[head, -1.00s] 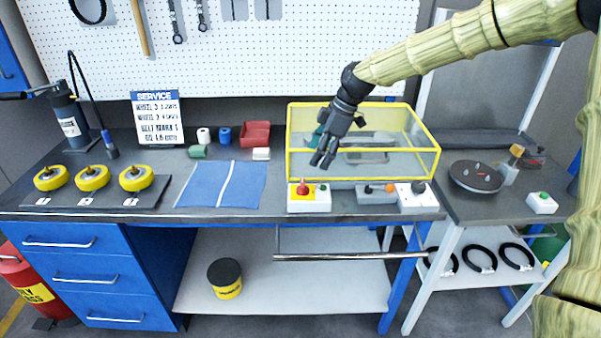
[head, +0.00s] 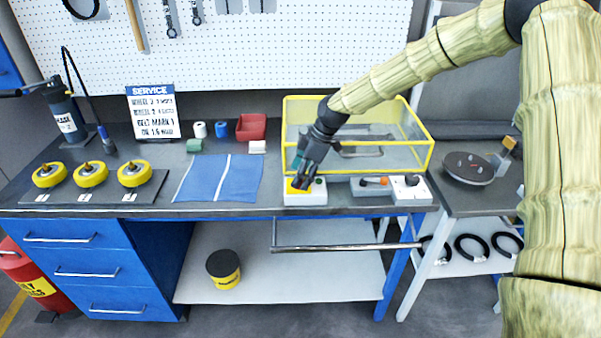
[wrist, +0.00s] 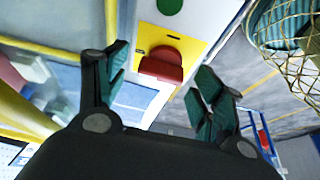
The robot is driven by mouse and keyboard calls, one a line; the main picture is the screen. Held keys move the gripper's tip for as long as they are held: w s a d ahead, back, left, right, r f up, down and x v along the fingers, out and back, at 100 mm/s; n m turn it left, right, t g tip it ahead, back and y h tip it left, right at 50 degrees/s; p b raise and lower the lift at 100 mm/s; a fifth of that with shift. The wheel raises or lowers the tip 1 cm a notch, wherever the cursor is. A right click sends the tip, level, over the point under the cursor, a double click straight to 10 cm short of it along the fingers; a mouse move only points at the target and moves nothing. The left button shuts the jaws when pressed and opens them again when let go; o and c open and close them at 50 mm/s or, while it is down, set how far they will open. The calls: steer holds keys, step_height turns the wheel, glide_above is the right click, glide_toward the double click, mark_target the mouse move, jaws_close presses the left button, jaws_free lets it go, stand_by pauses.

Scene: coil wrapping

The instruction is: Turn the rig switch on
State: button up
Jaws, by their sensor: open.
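A white control box (head: 305,197) with a yellow plate, a red switch knob and a green button stands at the bench's front edge. My gripper (head: 300,184) is over its left part and hides the red knob in the head view. In the wrist view the red knob (wrist: 161,66) sits on the yellow plate (wrist: 185,45), with the green button (wrist: 169,6) beyond it. My open gripper (wrist: 162,78) has a finger on each side of the knob, with visible gaps. I cannot tell how the knob is set.
To the right stand a grey box with an orange lever (head: 374,181) and a white box with a black knob (head: 411,190). A yellow-framed clear guard (head: 433,150) is just behind. A blue cloth (head: 225,178) lies to the left.

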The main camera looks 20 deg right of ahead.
steer(key=shift+f, duration=0.15)
steer(key=c, duration=1)
